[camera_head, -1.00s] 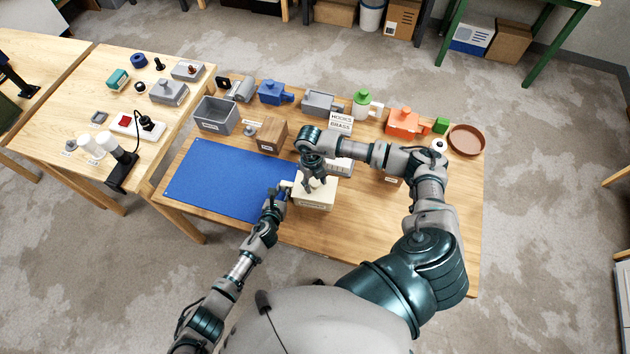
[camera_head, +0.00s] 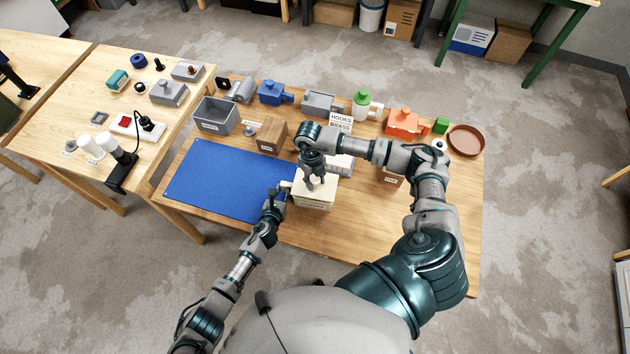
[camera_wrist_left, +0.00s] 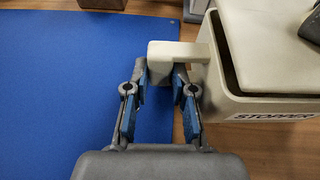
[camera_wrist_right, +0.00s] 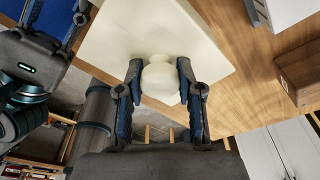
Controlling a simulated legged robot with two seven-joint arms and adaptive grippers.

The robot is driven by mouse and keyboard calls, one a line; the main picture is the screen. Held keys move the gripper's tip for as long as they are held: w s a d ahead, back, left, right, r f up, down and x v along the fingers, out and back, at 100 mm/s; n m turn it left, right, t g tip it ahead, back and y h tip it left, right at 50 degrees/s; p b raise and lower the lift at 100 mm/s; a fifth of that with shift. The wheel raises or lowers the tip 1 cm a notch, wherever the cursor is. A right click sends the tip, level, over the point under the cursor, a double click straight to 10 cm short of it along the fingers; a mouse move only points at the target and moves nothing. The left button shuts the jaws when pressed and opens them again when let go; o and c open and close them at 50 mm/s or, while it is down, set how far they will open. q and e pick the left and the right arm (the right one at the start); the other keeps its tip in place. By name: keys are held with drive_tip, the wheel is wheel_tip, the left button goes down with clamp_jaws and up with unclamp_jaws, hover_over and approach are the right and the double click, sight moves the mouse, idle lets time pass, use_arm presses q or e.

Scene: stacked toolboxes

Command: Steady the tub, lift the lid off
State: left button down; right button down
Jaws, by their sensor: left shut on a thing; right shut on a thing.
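A cream tub (camera_head: 314,205) stands near the front middle of the table, labelled STOPPER in the left wrist view (camera_wrist_left: 262,115). My left gripper (camera_head: 286,189) is shut on the tub's side handle (camera_wrist_left: 170,52). The square cream lid (camera_wrist_right: 115,35) has a round knob (camera_wrist_right: 160,78). My right gripper (camera_wrist_right: 158,72) is shut on that knob from above. In the left wrist view a dark gap shows between the lid (camera_wrist_left: 275,45) and the tub's rim. I cannot tell whether the lid is raised. The right fingers partly hide the lid in the head view.
A blue mat (camera_head: 225,180) lies left of the tub, bare. Behind stand a wooden box (camera_head: 270,136), a grey bin (camera_head: 215,116) and a HOOKS/BRASS label (camera_head: 341,122). The table's front edge is close to the tub.

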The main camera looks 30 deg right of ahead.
sight(316, 181)
use_arm(q)
drive_tip(key=shift+a+f, duration=0.2)
drive_tip(key=shift+f, duration=0.1)
use_arm(e)
drive_tip(key=shift+r, duration=0.4)
drive_tip(key=shift+r, duration=0.1)
drive_tip(key=shift+r, duration=1.9)
use_arm(q)
drive_tip(key=shift+s, duration=0.1)
use_arm(e)
drive_tip(key=s+d+f+m, duration=0.1)
drive_tip(key=s+d+f, duration=0.1)
drive_tip(key=s+d, duration=0.6)
drive_tip(key=s+d+f, duration=0.1)
drive_tip(key=s+d, duration=0.3)
drive_tip(key=s, duration=0.8)
drive_tip(key=f, duration=0.5)
drive_tip(key=shift+s+a+f, duration=0.2)
drive_tip(key=shift+a+f, duration=0.05)
drive_tip(key=shift+f, duration=0.15)
use_arm(q)
drive_tip(key=shift+r, duration=0.1)
use_arm(e)
drive_tip(key=shift+f, duration=2.1)
